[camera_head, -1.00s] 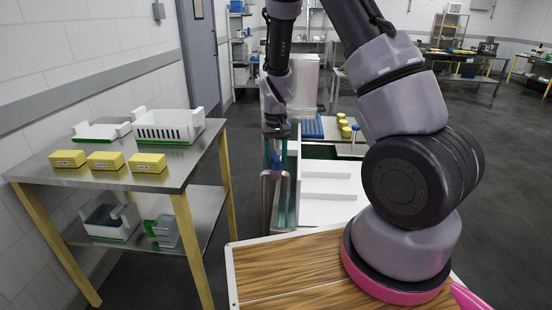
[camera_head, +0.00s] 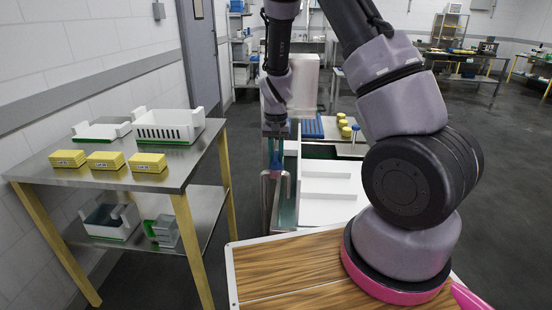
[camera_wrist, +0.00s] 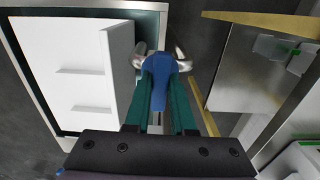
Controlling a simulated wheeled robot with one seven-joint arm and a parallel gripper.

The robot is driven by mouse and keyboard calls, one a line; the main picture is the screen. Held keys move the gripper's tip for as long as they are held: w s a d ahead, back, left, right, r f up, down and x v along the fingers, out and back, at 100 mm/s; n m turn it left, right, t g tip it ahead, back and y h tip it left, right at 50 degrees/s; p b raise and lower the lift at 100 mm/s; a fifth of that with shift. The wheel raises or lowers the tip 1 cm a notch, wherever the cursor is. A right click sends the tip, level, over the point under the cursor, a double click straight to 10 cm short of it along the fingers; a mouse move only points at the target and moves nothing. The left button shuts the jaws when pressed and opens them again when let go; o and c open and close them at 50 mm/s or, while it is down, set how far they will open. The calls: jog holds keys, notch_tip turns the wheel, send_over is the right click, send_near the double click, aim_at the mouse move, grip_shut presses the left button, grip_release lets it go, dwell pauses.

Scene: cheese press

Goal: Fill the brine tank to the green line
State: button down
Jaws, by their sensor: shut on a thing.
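The brine tank (camera_head: 288,216) is the narrow trough with teal inner walls beside a white stepped block in the head view. A bent metal tap (camera_head: 286,184) stands at its left edge, with a blue handle (camera_head: 276,168) on top. In the wrist view the blue handle (camera_wrist: 161,82) lies between my gripper's teal fingers, with the metal tap (camera_wrist: 182,59) just beyond it. My gripper (camera_wrist: 160,98) is shut on the handle. In the head view my gripper (camera_head: 276,146) points down over the tap. I cannot make out the green line or a water level.
A steel table (camera_head: 190,172) at left holds yellow blocks (camera_head: 105,160) and white trays (camera_head: 166,125), with more containers on its lower shelf. A wooden board (camera_head: 300,275) is in front. A blue rack (camera_head: 312,127) and yellow round pieces (camera_head: 344,125) lie behind the tank.

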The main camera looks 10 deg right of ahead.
jog(key=c, duration=0.8)
grip_release()
jog(key=shift+o, duration=0.2)
notch_tip(320, 180, up, 11)
jog(key=shift+f, duration=0.1)
notch_tip(320, 180, up, 17)
jog(key=t+y, duration=0.2)
jog(key=t, duration=0.1)
send_over(276, 156)
jog(key=s+d, duration=0.4)
jog(key=s, duration=0.4)
jog(key=s+d+r+t, duration=0.1)
jog(key=s+r+t, duration=0.1)
jog(key=s+r, duration=0.2)
jog(key=s+d+r+t, duration=0.1)
jog(key=s+r, duration=0.3)
jog(key=s, duration=0.5)
jog(key=shift+s+d+r+t, duration=0.15)
jog(key=shift+s+r+t, duration=0.2)
jog(key=shift+t, duration=0.25)
